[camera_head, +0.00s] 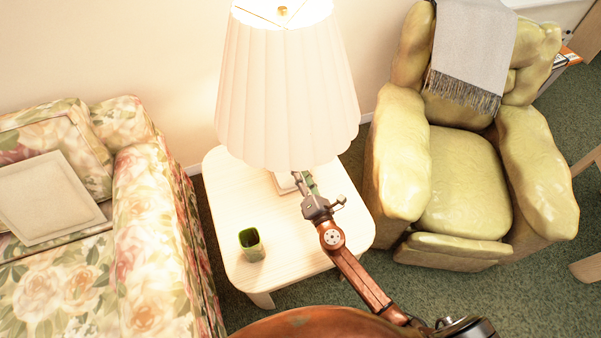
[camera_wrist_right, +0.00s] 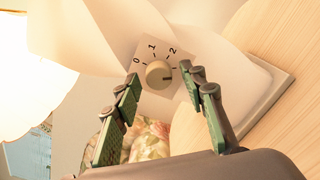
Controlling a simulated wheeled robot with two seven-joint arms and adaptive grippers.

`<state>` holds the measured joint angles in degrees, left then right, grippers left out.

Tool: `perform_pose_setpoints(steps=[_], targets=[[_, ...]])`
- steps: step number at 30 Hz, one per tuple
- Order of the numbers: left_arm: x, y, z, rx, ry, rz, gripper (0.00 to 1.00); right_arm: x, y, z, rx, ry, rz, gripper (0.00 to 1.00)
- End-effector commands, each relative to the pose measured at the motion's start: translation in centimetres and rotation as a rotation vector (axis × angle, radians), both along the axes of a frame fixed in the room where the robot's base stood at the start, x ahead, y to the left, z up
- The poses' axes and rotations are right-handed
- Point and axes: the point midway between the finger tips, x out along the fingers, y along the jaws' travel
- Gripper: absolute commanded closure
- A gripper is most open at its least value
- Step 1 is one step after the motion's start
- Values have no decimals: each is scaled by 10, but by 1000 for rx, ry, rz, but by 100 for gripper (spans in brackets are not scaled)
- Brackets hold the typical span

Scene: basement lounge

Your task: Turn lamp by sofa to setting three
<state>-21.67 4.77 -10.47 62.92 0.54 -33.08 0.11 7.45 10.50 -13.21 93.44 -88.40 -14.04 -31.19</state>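The lamp (camera_head: 285,95) has a pleated cream shade, is lit, and stands on the side table by the floral sofa. In the right wrist view, a round beige knob (camera_wrist_right: 158,74) sits on a white plate marked 0, 1 and 2. A dark mark on the knob points right, past the 2; any further number there is hidden by a finger. My right gripper (camera_wrist_right: 160,76) is open, its green-padded fingers on either side of the knob with gaps visible. In the head view, my right gripper (camera_head: 303,184) reaches under the shade. My left gripper is out of view.
The pale side table (camera_head: 225,190) holds a green cup (camera_head: 251,244) near its front left. The floral sofa (camera_head: 150,215) is at left. A yellow-green armchair (camera_head: 465,185) with a grey throw (camera_head: 472,45) is at right. Green carpet (camera_head: 540,285) is open at lower right.

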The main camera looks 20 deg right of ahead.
Motion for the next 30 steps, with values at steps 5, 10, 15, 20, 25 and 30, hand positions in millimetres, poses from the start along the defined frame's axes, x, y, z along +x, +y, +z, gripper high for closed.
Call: perform_pose_setpoints(steps=[5,10,15,20,25,30], targets=[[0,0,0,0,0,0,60,0,1,0,-1,0,1,59],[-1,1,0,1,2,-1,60,-3,0,0,-1,0,1,59],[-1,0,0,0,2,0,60,-26,-1,-1,-1,1,0,59],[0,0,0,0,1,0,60,-60,-2,-1,-2,2,1,59],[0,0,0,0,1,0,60,-93,-3,-1,-1,2,1,59],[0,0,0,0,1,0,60,-113,-4,0,-2,1,1,59]])
